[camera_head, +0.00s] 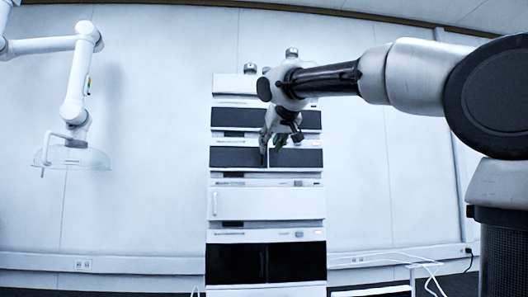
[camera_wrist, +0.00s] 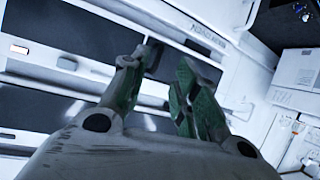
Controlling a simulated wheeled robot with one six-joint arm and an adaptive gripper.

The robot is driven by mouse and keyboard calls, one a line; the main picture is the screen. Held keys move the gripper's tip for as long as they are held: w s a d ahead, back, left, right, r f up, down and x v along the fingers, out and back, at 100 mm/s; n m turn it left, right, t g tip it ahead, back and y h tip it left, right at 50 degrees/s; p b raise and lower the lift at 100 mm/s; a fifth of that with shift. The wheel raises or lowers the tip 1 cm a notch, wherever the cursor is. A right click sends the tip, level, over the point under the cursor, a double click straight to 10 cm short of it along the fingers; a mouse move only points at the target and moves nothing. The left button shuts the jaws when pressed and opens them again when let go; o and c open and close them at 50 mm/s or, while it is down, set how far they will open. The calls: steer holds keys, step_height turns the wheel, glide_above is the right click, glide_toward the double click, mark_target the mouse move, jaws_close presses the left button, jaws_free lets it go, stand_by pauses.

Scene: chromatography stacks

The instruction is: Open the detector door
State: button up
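A tall stack of white chromatography modules stands at the centre of the head view. Its upper modules have dark front panels, including an upper panel (camera_head: 232,117) and a panel below it (camera_head: 232,157). A white door (camera_head: 265,204) with a handle at its left edge is lower down. I cannot tell for sure which module is the detector; no door looks open. My gripper (camera_head: 271,150) points down in front of the second dark panel, hiding its middle. In the wrist view my gripper (camera_wrist: 163,82) has its green-padded fingers apart, close to the dark panels. Contact cannot be told.
Bottles (camera_head: 292,54) stand on top of the stack. A wide dark-fronted module (camera_head: 235,263) is near the bottom. A white jointed arm with a clear hood (camera_head: 75,157) hangs at the left. Loose white cables (camera_head: 410,258) lie at the lower right.

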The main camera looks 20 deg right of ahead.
steer(key=w+f, duration=0.1)
steer(key=w, duration=0.6)
steer(key=shift+m+t, duration=0.3)
steer(key=shift+m, duration=0.1)
steer(key=shift+w+d+f, duration=0.1)
jaws_close()
